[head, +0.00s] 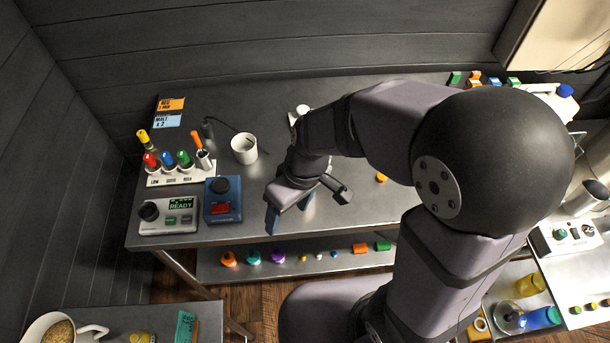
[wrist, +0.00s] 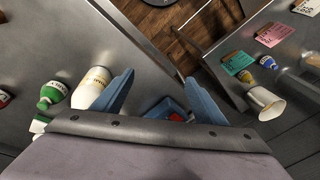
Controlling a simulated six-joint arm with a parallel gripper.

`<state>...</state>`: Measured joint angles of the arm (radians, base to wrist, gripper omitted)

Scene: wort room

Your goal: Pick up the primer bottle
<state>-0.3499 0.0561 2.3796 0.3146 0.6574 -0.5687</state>
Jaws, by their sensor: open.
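My gripper (head: 287,212) hangs over the front of the steel table (head: 350,205), fingers pointing down. In the wrist view its two blue fingers (wrist: 160,76) are spread apart, with nothing held between them. A white bottle (wrist: 93,88) with faint yellowish print lies just outside the left finger in that view. A green bottle (wrist: 50,95) with a white lower part is left of it. No label here reads clearly as primer, so I cannot tell which bottle it is. My arm hides part of the table in the head view.
A rack (head: 180,178) of colour-capped bottles stands at the table's left, near a white cup (head: 244,148). A READY box (head: 168,215) and a blue box (head: 222,199) sit in front. Small coloured items line the shelf (head: 345,262) below.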

